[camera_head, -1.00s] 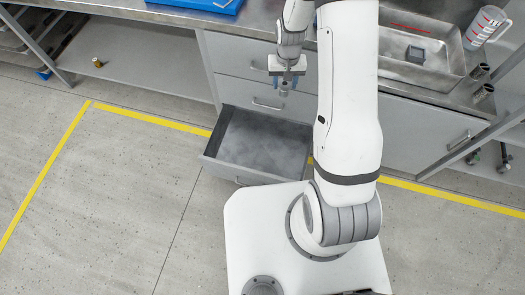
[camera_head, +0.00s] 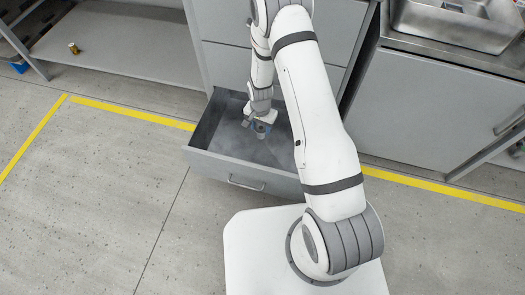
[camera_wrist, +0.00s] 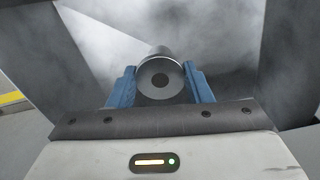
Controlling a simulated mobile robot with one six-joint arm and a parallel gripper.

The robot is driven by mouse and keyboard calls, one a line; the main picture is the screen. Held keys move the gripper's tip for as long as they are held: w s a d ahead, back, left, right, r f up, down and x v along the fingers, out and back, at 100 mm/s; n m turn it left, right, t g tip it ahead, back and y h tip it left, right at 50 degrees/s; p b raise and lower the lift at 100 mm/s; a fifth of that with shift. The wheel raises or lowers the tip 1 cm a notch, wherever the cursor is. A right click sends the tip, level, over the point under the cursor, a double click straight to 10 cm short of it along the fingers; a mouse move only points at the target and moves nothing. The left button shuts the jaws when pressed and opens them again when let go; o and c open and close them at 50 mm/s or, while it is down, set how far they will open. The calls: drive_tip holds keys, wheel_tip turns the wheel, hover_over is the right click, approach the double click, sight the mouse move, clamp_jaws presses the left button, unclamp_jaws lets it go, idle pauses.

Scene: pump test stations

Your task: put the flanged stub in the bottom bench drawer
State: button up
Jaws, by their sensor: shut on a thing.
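The bottom bench drawer (camera_head: 222,167) is pulled open and looks empty inside, apart from my gripper over it. My gripper (camera_head: 262,133) reaches down into the drawer opening. In the wrist view my gripper (camera_wrist: 160,88) has its blue fingers shut on the flanged stub (camera_wrist: 160,76), a grey round piece with a dark centre hole. The grey drawer floor and walls show behind it. In the head view the stub is mostly hidden by the gripper. I cannot tell whether it touches the drawer floor.
Closed drawers (camera_head: 228,66) sit above the open one. A metal tray (camera_head: 450,25) rests on the bench at the upper right. A small brass piece (camera_head: 73,47) stands on the low shelf at left. Yellow tape (camera_head: 130,113) marks the floor.

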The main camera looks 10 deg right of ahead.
drive_tip(key=m+b, duration=0.1)
drive_tip(key=b, duration=0.4)
hover_over(258, 160)
wheel_tip(258, 160, down, 10)
wheel_tip(258, 160, down, 9)
drive_tip(key=b, duration=0.3)
drive_tip(key=shift+f, duration=0.15)
drive_tip(key=o, duration=1.2)
drive_tip(key=shift+b, duration=0.3)
drive_tip(key=shift+c, duration=0.2)
